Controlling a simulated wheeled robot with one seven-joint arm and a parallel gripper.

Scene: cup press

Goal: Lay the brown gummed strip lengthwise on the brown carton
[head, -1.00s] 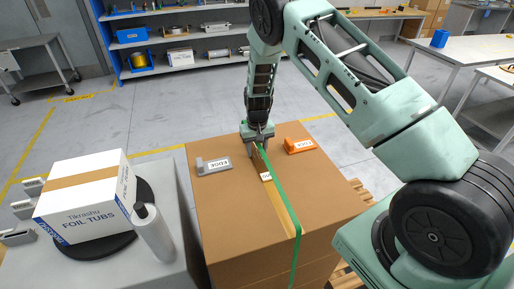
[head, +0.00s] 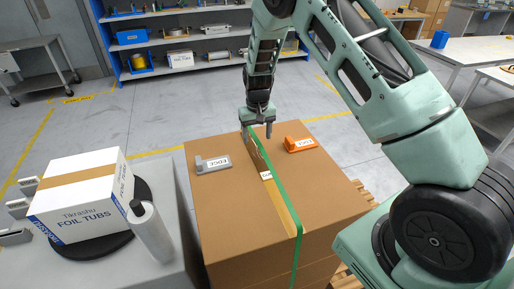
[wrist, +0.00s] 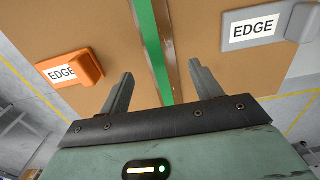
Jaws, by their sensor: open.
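The brown carton (head: 225,205) stands in the middle of the head view. The brown gummed strip (head: 276,199) runs lengthwise along its top, close against the left side of a green band (head: 287,200). A small white label (head: 266,175) shows on or beside the strip. My gripper (head: 257,132) is open and empty above the far end of the carton. In the wrist view my gripper (wrist: 161,88) has its fingers apart on either side of the green band and the strip (wrist: 169,40). I cannot tell whether the strip's far end lies fully flat.
A grey EDGE block (head: 212,164) sits left of the strip and an orange EDGE block (head: 299,145) right of it. Blue shelves (head: 125,45) stand behind.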

